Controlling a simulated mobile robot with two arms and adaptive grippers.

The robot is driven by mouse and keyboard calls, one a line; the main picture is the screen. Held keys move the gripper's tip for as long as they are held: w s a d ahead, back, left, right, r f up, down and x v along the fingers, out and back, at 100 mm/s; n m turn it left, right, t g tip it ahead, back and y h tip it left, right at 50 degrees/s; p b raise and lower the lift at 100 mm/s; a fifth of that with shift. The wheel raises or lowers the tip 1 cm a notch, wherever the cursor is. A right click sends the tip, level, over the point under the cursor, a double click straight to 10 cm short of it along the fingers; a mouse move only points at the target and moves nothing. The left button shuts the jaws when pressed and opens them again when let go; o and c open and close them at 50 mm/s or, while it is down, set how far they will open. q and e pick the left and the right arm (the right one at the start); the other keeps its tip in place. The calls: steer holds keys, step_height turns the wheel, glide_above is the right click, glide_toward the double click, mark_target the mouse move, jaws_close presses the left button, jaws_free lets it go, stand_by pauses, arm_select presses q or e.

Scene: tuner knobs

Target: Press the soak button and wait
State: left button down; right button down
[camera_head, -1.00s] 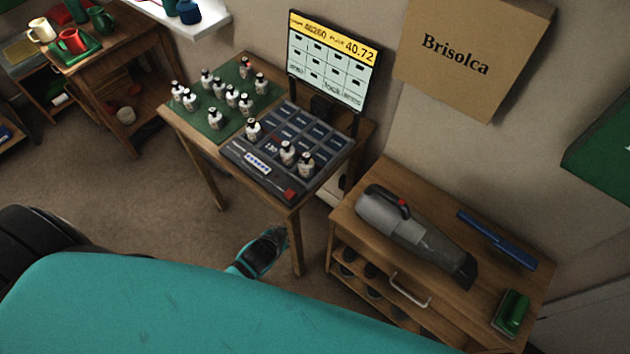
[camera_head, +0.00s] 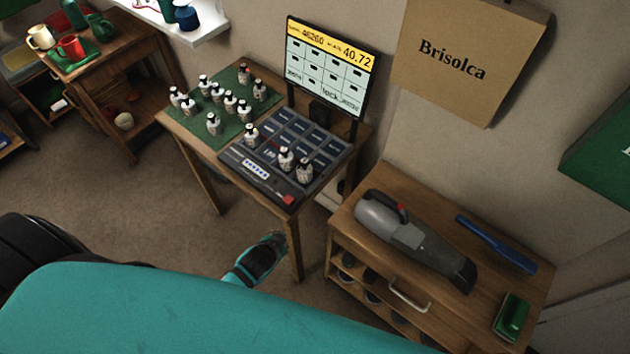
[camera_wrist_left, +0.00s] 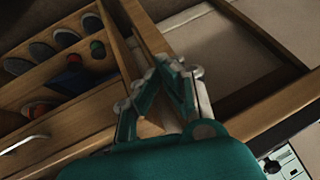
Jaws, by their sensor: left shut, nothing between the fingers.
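A dark control panel (camera_head: 240,158) lies on the small wooden table, with a grid of dark cells, a lit strip (camera_head: 256,169) and a red button (camera_head: 288,200) at its front right corner. I cannot read which control is the soak button. Several white bottles stand on the panel, such as one (camera_head: 304,169) near its right side. My left gripper (camera_head: 276,240) is low beside the table's front leg, apart from the panel. In the left wrist view its teal fingers (camera_wrist_left: 164,66) are shut and empty. My right gripper is not in view.
A screen (camera_head: 326,66) stands behind the panel. More bottles stand on a green mat (camera_head: 198,128) at the table's left. A wooden cabinet (camera_head: 345,222) with a handheld vacuum (camera_head: 400,228) on top is close on the right. Open floor (camera_head: 130,195) lies to the left.

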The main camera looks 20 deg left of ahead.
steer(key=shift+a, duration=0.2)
arm_select(q)
steer(key=s+f+g, duration=0.2)
steer(key=s+f, duration=0.5)
steer(key=s, duration=0.3)
steer(key=s+f+n+g, duration=0.1)
steer(key=s+f+g, duration=0.1)
steer(key=s+f, duration=0.5)
steer(key=s+f+g+h, duration=0.1)
steer(key=s+f+g, duration=0.1)
steer(key=s+f, duration=0.5)
steer(key=s, duration=0.6)
steer(key=shift+a+f+n, duration=0.15)
steer(key=shift+a+n, duration=0.05)
steer(key=shift+n, duration=0.1)
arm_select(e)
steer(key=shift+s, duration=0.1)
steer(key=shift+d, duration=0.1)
